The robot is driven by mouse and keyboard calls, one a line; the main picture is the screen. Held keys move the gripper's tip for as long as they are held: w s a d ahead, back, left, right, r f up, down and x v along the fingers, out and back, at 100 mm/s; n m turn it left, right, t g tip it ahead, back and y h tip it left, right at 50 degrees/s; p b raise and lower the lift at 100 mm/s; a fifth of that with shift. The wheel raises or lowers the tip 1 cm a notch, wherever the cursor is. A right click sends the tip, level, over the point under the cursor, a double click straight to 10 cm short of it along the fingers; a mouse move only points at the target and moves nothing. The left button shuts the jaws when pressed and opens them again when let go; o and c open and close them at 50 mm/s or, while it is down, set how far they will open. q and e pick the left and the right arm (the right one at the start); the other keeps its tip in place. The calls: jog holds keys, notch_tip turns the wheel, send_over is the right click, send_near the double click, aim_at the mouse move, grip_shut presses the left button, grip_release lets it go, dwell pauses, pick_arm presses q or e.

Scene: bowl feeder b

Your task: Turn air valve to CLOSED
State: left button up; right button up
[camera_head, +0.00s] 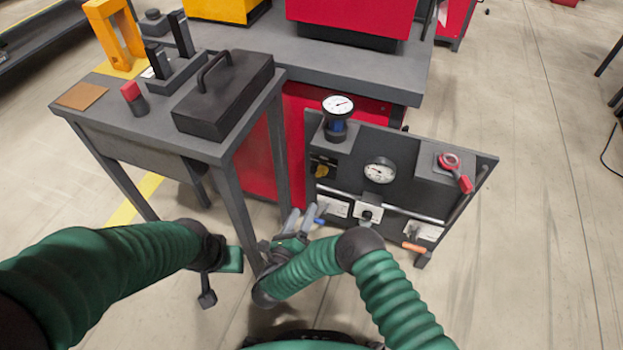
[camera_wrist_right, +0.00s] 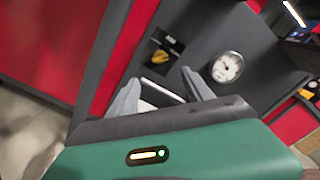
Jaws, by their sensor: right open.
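The upright grey panel (camera_head: 395,150) carries several fittings, and I cannot tell from lettering which is the air valve. A red handle (camera_head: 452,168) sits at its upper right, and a yellow handle (camera_head: 322,169) at its left, also in the right wrist view (camera_wrist_right: 160,57). My left gripper (camera_head: 208,284) hangs left, jaws unclear.
A round gauge (camera_head: 380,171) is mid-panel, and another (camera_head: 337,106) tops a blue fitting. A grey table (camera_head: 160,125) with a black handled case (camera_head: 225,92) stands left, its legs near both arms.

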aim_at(320, 176)
jog(key=b+x, duration=0.2)
jog(key=x, duration=0.2)
jog(key=b+x, duration=0.2)
jog(key=x, duration=0.3)
jog(key=b+x, duration=0.2)
jog(key=x, duration=0.3)
jog(key=shift+f, duration=0.35)
jog(key=shift+w+d+r, duration=0.15)
jog(key=shift+w+d, duration=0.05)
jog(key=shift+w, duration=0.2)
grip_shut()
